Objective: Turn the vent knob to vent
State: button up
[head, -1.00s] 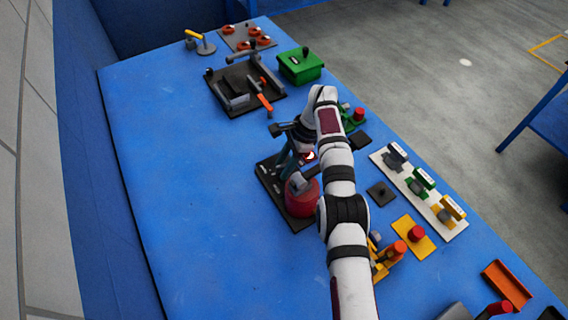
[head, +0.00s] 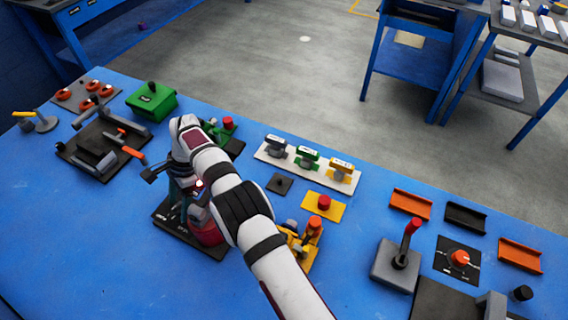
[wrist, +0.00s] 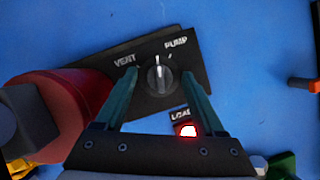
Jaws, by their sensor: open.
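The vent knob (wrist: 159,80) is a round black knob with a white pointer mark, on a black panel (wrist: 195,68). The panel is lettered VENT to the knob's left and PUMP to its right. The pointer stands up the picture, between the two labels. My gripper (wrist: 158,74) is open, with one teal finger on each side of the knob; I cannot tell whether they touch it. In the head view my gripper (head: 182,180) is over the panel (head: 168,222), and my arm hides the knob.
A red cylinder (wrist: 88,92) stands close to the left finger. A lit red lamp (wrist: 187,130) marked LOAD sits near the right finger. A yellow fixture (head: 305,242) is to the right, and the blue table (head: 80,240) is clear at front left.

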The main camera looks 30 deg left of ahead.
jog(key=m+y, duration=0.1)
jog(key=m, duration=0.2)
jog(key=shift+s+d+r, duration=0.1)
jog(key=w+d+r+m, duration=0.1)
jog(key=w+d+r, duration=0.1)
jog(key=r, duration=0.5)
jog(key=w+d+r, duration=0.2)
jog(key=r, duration=0.5)
jog(key=w+d+r+t, duration=0.1)
jog(key=d+r, duration=0.2)
jog(key=d, duration=0.5)
jog(key=w+d+r+n, duration=0.1)
jog(key=d+r, duration=0.2)
jog(key=d, duration=0.6)
jog(key=w+d+r+t, duration=0.1)
jog(key=w+d+r, duration=0.1)
jog(key=d, duration=0.6)
jog(key=shift+d+r+t, duration=0.25)
jog(key=shift+r+t, duration=0.05)
jog(key=shift+r, duration=0.55)
jog(key=shift+w, duration=0.1)
